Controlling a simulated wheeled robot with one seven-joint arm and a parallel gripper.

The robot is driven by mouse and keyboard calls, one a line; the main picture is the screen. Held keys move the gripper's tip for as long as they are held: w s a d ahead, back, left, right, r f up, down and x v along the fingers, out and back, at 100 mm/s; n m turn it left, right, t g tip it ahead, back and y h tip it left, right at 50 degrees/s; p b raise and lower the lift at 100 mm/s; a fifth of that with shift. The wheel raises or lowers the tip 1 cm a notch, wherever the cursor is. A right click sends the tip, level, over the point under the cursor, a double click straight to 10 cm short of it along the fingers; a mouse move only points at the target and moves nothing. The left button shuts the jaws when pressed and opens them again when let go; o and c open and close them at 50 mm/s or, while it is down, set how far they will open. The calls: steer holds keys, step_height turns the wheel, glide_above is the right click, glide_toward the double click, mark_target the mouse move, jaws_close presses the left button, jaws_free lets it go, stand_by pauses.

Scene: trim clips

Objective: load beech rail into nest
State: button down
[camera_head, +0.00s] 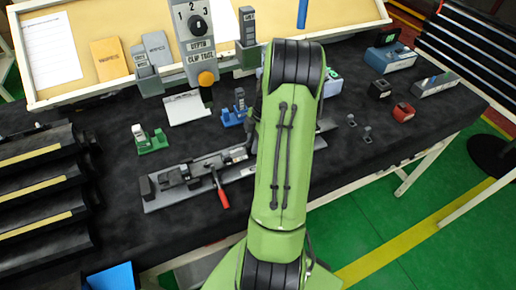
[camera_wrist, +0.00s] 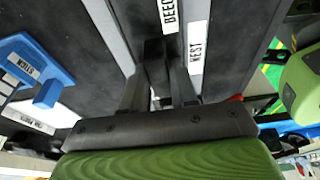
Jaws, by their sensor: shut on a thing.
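My gripper (camera_wrist: 160,88) shows in the wrist view, its two fingers shut on a dark piece that I take to be the beech rail (camera_wrist: 155,52). A white label reading "BEEC", cut off by the frame edge, is just above it. A label reading "NEST" (camera_wrist: 198,50) lies right of the fingers on a grey strip. In the head view a long grey fixture (camera_head: 168,196) with black blocks and a red-handled lever (camera_head: 221,192) lies on the black bench. My green arm covers its right part and hides my gripper there. I cannot tell whether the rail touches the nest.
A stepped black rack (camera_head: 40,190) with pale strips stands at the left. A green block (camera_head: 149,138) and a blue block (camera_head: 237,112) sit behind the fixture. A grey dial panel (camera_head: 197,35) is at the back. A red block (camera_head: 403,112) and other small items are at the right.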

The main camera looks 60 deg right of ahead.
steer(key=shift+a+f, duration=0.15)
steer(key=shift+a, duration=0.1)
steer(key=c, duration=0.8)
jaws_free()
steer(key=shift+w, duration=0.15)
steer(key=shift+f, duration=0.1)
steer(key=p+v, duration=0.1)
steer(key=v, duration=1.1)
steer(key=shift+r+p, duration=0.25)
steer(key=shift+p, duration=0.15)
steer(key=shift+w+d, duration=0.1)
